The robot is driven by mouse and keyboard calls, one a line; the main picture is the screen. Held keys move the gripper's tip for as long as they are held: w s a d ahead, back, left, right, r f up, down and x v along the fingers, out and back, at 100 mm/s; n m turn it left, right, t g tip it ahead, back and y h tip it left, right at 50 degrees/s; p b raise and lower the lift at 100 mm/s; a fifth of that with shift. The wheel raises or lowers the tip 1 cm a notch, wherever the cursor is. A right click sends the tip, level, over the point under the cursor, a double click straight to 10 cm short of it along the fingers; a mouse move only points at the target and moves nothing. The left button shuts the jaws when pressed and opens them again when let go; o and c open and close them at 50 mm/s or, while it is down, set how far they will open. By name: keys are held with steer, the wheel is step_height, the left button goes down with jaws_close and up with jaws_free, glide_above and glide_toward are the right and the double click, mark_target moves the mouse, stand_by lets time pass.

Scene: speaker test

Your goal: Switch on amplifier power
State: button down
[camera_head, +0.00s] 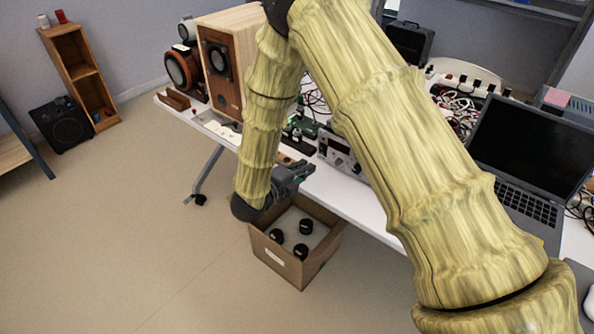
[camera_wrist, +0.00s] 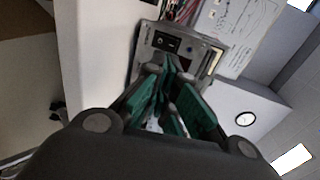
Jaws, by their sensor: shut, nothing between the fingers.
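The amplifier, a grey metal box (camera_head: 338,152), stands at the front edge of the white table, partly hidden by my arm. In the wrist view its front panel (camera_wrist: 177,42) shows a small black switch-like part (camera_wrist: 165,41) and a round knob (camera_wrist: 188,48). Whether the switch is on or off cannot be told. My gripper (camera_head: 308,169) is shut and empty, just in front of the table edge and left of the amplifier. In the wrist view the green fingers (camera_wrist: 169,66) point at the panel and cover its lower part. Contact cannot be told.
An open cardboard box (camera_head: 277,262) with several black round parts stands on the floor below my gripper. A wooden speaker (camera_head: 219,82) is at the table's left. A laptop (camera_head: 530,146) and tangled cables (camera_head: 457,108) are at the right.

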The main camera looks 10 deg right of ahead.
mark_target(328, 150)
steer(key=x, duration=0.2)
steer(key=r+p+x, duration=0.1)
steer(key=x, duration=0.4)
steer(key=shift+w+d, duration=0.3)
steer(key=shift+d, duration=0.1)
steer(key=shift+r, duration=0.1)
steer(key=shift+w+d+r+g+y+p, duration=0.3)
steer(key=shift+d+y+p, duration=0.1)
steer(key=shift+y+p, duration=0.15)
steer(key=shift+s+a+f, duration=0.1)
steer(key=shift+a+f, duration=0.05)
steer(key=shift+s+a, duration=0.35)
steer(key=r+b+v, duration=0.1)
steer(key=v, duration=1.1)
steer(key=shift+a+r+b, duration=0.15)
steer(key=shift+r+b, duration=0.15)
steer(key=shift+b, duration=0.1)
